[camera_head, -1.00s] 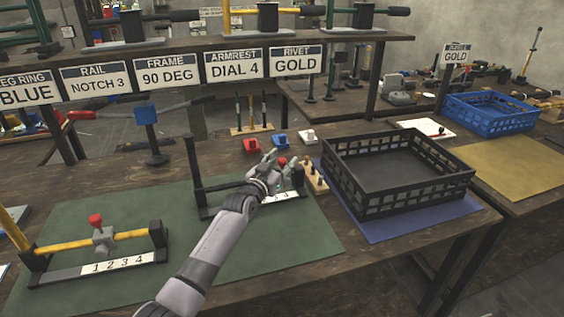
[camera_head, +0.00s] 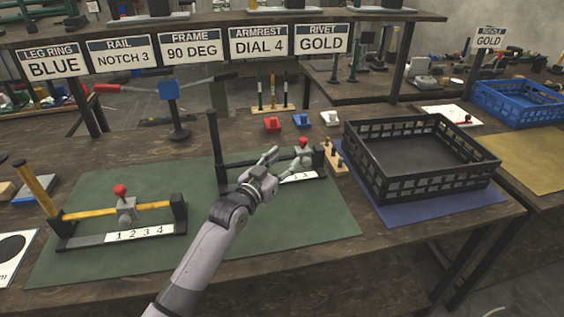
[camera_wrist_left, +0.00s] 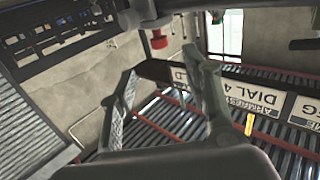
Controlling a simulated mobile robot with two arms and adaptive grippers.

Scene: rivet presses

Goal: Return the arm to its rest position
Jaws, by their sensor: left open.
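My left gripper (camera_head: 278,160) is open and empty over the green mat (camera_head: 215,232). It hovers just left of the far rivet fixture's red knob (camera_head: 303,142), apart from it as far as I can tell. My arm hides part of this fixture's rail and number strip. A second fixture with a yellow bar (camera_head: 155,208), a red knob (camera_head: 120,190) and a 1 2 3 4 strip (camera_head: 140,234) stands at the left.
A black crate (camera_head: 440,185) on a blue mat (camera_head: 420,212) stands right of the gripper. A small peg block (camera_head: 334,158) sits between them. Red (camera_head: 272,124), blue (camera_head: 301,121) and white (camera_head: 330,118) parts lie behind. The green mat's front is clear.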

